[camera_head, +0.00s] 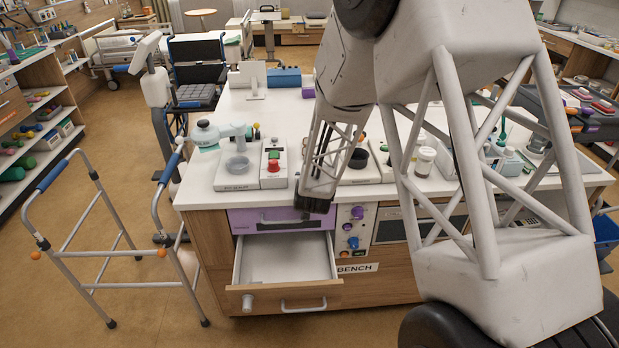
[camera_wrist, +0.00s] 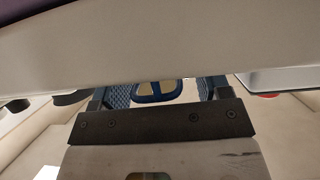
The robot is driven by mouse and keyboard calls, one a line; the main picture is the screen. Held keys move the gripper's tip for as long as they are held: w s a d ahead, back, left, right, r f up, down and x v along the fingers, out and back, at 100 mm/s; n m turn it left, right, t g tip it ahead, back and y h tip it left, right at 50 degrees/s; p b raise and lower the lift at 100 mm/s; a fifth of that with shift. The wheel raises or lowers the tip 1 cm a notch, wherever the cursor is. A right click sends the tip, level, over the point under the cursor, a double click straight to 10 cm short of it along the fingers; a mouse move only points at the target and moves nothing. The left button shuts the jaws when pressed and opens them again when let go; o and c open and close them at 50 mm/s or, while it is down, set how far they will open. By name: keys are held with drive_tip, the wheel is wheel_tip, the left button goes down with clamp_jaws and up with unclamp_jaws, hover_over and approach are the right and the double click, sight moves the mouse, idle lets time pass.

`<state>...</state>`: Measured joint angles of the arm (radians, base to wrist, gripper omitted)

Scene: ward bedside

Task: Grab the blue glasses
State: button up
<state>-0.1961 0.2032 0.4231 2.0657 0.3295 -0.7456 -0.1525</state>
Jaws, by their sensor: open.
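In the wrist view, a dark blue rounded frame (camera_wrist: 157,99), which looks like part of the blue glasses, shows between my fingers. A pale band above hides the rest of it. I cannot make out the glasses in the head view.

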drive_tip(key=shift+c, duration=0.3)
drive_tip(key=c, duration=0.9)
drive_tip(key=shift+c, duration=0.2)
drive_tip(key=shift+r, duration=0.2)
drive_tip(key=shift+r, duration=1.65)
drive_tip(key=s+d+r, duration=0.1)
drive_tip(key=s+d, duration=0.1)
drive_tip(key=s, duration=1.4)
drive_tip(key=shift+d+r, duration=0.15)
drive_tip(key=shift+w, duration=0.1)
